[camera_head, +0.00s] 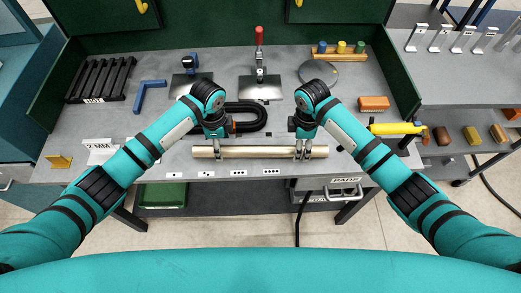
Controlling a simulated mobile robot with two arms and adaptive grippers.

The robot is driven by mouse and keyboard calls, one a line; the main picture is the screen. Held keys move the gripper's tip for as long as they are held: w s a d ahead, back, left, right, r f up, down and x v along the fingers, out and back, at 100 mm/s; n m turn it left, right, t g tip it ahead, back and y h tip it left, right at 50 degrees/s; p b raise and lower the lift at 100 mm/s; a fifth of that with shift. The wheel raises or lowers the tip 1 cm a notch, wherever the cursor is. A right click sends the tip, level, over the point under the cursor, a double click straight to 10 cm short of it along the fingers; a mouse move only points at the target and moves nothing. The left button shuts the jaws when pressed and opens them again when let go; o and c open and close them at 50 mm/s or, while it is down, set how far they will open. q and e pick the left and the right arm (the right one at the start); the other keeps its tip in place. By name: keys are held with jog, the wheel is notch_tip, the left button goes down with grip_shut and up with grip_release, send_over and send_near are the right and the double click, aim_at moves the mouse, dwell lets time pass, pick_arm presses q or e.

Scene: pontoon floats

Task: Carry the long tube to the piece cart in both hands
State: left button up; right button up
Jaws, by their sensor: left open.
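The long tube (257,152) is pale cream and lies left to right near the front edge of the grey workbench. My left gripper (218,152) is open at the tube's left part, its fingers reaching down at the tube. My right gripper (303,152) is at the tube's right part, with its fingers at the tube; whether they press on it I cannot tell. A grey bench or cart (455,70) stands at the right, with coloured blocks on its lower shelf; I cannot tell if it is the piece cart.
A black hose loop (258,112) lies behind the tube. A red-handled clamp (259,55) stands at the back. A yellow tool (392,128) and an orange brush-like block (374,103) lie to the right. A black rack (98,80) is at the left.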

pick_arm(q)
jog(key=shift+f, duration=1.55)
pick_arm(e)
jog(key=shift+f, duration=1.55)
pick_arm(q)
grip_shut()
pick_arm(e)
grip_shut()
pick_arm(q)
jog(key=shift+r, duration=0.1)
pick_arm(e)
jog(key=shift+r, duration=0.1)
